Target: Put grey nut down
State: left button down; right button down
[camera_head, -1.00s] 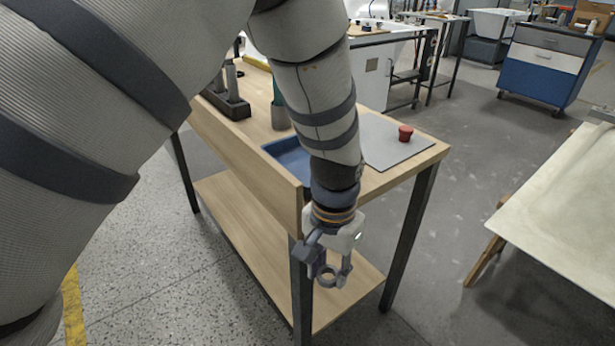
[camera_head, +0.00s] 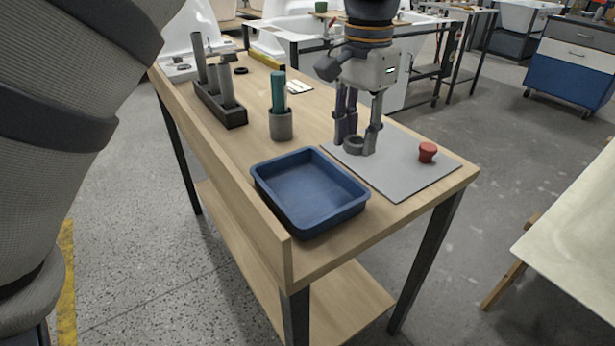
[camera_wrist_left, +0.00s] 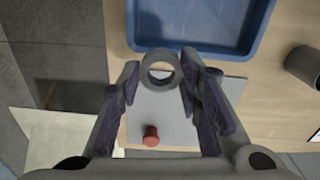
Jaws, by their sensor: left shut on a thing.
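The grey nut (camera_head: 354,145) is a short ring held between the fingertips of my left gripper (camera_head: 358,142). The gripper points down over the left part of the grey mat (camera_head: 398,181). In the left wrist view the nut (camera_wrist_left: 160,68) sits between the two fingers (camera_wrist_left: 160,80), with its hole facing the camera. The nut looks close to the mat; I cannot tell whether it touches. My right gripper is not in view.
A red knob-like piece (camera_head: 427,152) stands on the mat's right part. A blue tray (camera_head: 310,190) is empty beside the mat. A grey cup (camera_head: 281,125) with a green-handled tool, a black rack (camera_head: 221,108) and a raised left table edge (camera_head: 224,167) are nearby. The mat's front is clear.

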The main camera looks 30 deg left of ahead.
pick_arm(q)
jog(key=s+a, duration=0.2)
jog(key=a, duration=0.1)
send_over(308, 195)
notch_tip(308, 195, down, 7)
jog(key=shift+d+r, duration=0.1)
notch_tip(308, 195, down, 4)
jog(key=shift+r, duration=0.2)
jog(key=c, duration=1.2)
grip_release()
jog(key=shift+o, duration=0.2)
notch_tip(308, 195, up, 12)
jog(key=shift+p, duration=0.45)
